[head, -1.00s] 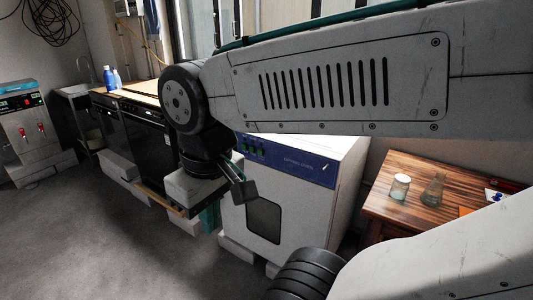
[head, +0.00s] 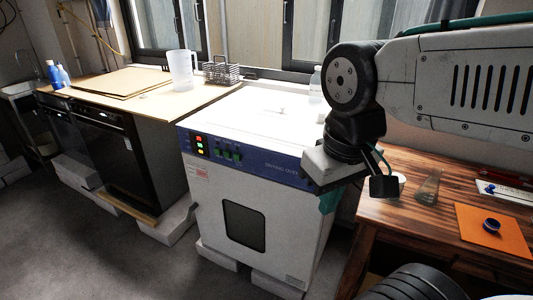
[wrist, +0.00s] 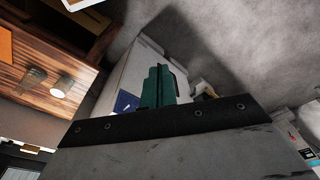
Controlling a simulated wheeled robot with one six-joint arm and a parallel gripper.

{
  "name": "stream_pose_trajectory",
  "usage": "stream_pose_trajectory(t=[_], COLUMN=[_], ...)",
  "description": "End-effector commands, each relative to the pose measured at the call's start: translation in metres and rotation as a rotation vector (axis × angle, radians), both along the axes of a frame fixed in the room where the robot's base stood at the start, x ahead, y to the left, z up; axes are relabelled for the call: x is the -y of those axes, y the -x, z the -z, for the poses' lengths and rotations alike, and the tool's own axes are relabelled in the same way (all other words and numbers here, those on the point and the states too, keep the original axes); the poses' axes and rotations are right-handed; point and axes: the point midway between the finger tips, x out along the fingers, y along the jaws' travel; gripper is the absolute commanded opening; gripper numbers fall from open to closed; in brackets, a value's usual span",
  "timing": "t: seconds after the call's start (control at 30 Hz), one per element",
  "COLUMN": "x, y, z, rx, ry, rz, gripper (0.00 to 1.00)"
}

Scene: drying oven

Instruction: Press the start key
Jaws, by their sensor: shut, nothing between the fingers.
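The white drying oven (head: 205,210) stands in the middle of the head view. Its blue control panel (head: 262,166) runs along the top of the front, with lit red and green displays (head: 199,143) at the left end. A row of small green keys (head: 228,154) sits right of the displays; I cannot read which is the start key. My gripper (head: 328,203) hangs at the oven's right side, well right of the keys, partly hidden by my wrist. In the wrist view its teal fingers (wrist: 158,87) are shut and empty, and a piece of the blue panel (wrist: 126,102) shows beside them.
A wooden table (head: 400,213) with a flask (head: 428,188) and an orange sheet (head: 488,228) stands at the right. A counter (head: 205,96) with a clear jug (head: 182,70) and a wire rack (head: 221,73) stands at the left. Floor is free in front.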

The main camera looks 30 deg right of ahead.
Motion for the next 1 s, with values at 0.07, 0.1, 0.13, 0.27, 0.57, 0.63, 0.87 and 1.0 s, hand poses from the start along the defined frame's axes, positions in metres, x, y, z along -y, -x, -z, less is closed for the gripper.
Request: stream_pose_trajectory(t=[0.07, 0.1, 0.13, 0.27, 0.57, 0.63, 0.87, 1.0], x=[0.000, 0.000, 0.000, 0.000, -0.010, -0.016, -0.040, -0.053], y=[0.000, 0.000, 0.000, 0.000, -0.050, -0.086, -0.218, -0.290], z=[0.000, 0.000, 0.000, 0.000, 0.007, 0.012, 0.042, 0.068], rx=[0.000, 0.000, 0.000, 0.000, 0.084, 0.149, 0.416, 0.579], ry=[0.000, 0.000, 0.000, 0.000, -0.016, -0.023, -0.009, 0.039], rz=[0.000, 0.000, 0.000, 0.000, -0.069, -0.112, -0.253, -0.317], gripper=[0.00, 0.00, 0.00, 0.00, 0.00, 0.00, 0.00, 0.00])
